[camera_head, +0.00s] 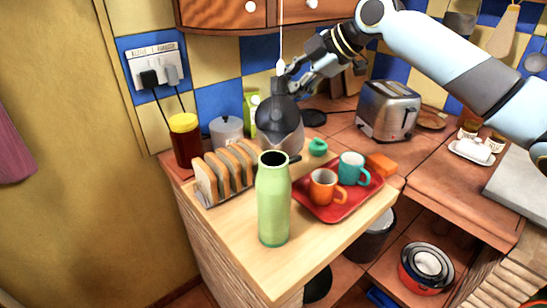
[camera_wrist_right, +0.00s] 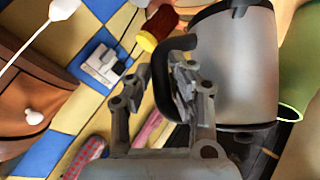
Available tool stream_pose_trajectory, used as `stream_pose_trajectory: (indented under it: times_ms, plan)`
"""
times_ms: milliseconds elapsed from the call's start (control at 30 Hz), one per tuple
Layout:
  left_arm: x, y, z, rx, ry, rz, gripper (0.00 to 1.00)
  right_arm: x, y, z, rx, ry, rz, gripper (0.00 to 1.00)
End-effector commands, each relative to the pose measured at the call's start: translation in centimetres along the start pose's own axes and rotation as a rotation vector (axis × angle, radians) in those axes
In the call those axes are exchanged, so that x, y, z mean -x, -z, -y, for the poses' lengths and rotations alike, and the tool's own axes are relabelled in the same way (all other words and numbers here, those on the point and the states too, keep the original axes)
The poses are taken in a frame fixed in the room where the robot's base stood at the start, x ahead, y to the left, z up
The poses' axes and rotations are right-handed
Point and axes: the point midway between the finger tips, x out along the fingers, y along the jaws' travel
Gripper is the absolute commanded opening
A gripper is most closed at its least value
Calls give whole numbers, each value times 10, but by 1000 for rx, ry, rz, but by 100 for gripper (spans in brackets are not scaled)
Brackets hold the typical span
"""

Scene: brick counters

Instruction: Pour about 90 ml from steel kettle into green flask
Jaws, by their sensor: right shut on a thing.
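The steel kettle (camera_head: 283,128), grey with a dark handle and top, is just behind the green flask in the head view. My right gripper (camera_head: 291,82) is shut on its handle. In the right wrist view the kettle (camera_wrist_right: 238,65) fills the upper right, with its black handle at the fingers (camera_wrist_right: 163,78). The green flask (camera_head: 273,205) stands upright and open on the wooden counter, in front of the kettle. Part of it also shows at the right wrist view's edge (camera_wrist_right: 298,70). No stream of liquid is visible. My left gripper is out of view.
A toast rack (camera_head: 222,172) stands left of the flask. A red tray (camera_head: 330,211) with an orange mug (camera_head: 324,187) and a teal mug (camera_head: 352,168) lies right. A yellow-lidded jar (camera_head: 186,140) and toaster (camera_head: 388,110) stand farther back. Free counter lies in front.

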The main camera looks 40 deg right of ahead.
Motion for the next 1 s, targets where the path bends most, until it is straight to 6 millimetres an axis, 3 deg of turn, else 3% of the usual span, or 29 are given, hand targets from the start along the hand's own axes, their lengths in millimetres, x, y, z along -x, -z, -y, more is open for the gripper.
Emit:
stream_pose_trajectory:
  times_ms: [367,700,1000]
  plan:
    - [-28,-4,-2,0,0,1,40,-41,-39,-5,-187,169,-65,0]
    - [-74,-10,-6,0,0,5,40,-76,-71,-1,-352,327,-121,0]
    - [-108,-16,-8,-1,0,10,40,-88,-82,-3,-463,436,-158,0]
